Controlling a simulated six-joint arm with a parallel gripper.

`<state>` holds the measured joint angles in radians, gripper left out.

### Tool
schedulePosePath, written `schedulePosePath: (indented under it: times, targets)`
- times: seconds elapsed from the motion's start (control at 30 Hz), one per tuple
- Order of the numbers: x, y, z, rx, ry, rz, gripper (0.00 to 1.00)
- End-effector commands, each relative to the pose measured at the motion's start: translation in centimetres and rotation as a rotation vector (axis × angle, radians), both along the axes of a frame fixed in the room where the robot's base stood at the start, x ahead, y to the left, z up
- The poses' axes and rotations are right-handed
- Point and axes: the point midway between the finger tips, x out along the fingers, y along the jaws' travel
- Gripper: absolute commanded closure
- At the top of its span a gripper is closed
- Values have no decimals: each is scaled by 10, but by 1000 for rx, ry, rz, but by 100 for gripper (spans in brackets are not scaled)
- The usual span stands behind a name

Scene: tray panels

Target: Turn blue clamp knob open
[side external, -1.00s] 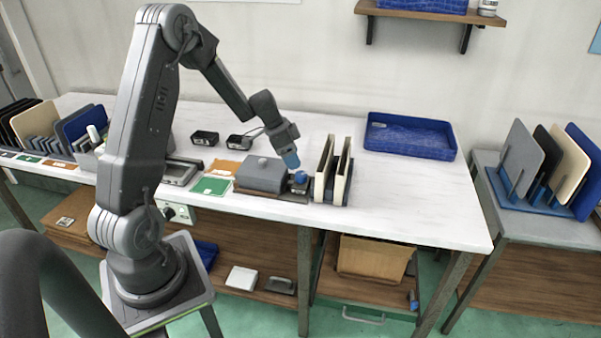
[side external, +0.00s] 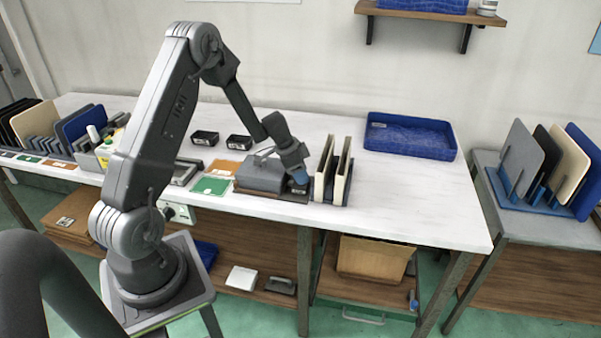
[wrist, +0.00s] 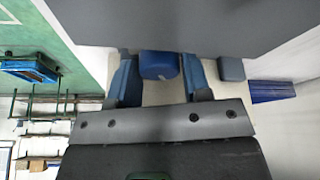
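The blue clamp knob (wrist: 160,65) shows in the wrist view as a rounded blue piece against a grey surface. My gripper (wrist: 159,82) has one blue finger on each side of the knob, with narrow gaps visible, so it looks open around it. In the side external view my gripper (side external: 299,178) points down at the right end of the grey clamp block (side external: 262,174). There the fingertips largely hide the knob, and I cannot tell whether they touch it.
Upright cream and dark panels (side external: 333,172) stand in a rack just right of my gripper. Green (side external: 211,186) and orange (side external: 225,168) cards lie left of the block. A blue tray (side external: 409,136) sits at the back right, with clear white table in front of it.

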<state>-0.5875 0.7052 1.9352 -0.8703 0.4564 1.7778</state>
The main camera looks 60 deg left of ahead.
Motion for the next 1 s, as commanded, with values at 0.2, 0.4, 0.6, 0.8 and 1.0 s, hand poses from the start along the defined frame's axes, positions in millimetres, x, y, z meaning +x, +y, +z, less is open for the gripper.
schedulePosePath:
  times: [0.2,0.4,0.6,0.8,1.0]
  targets:
    - [0,0,0,-1,0,0,77]
    - [0,0,0,-1,1,3,84]
    - [0,-1,0,-1,0,45,84]
    - [0,-2,0,-2,1,159,84]
    - [0,-2,0,-2,0,335,84]
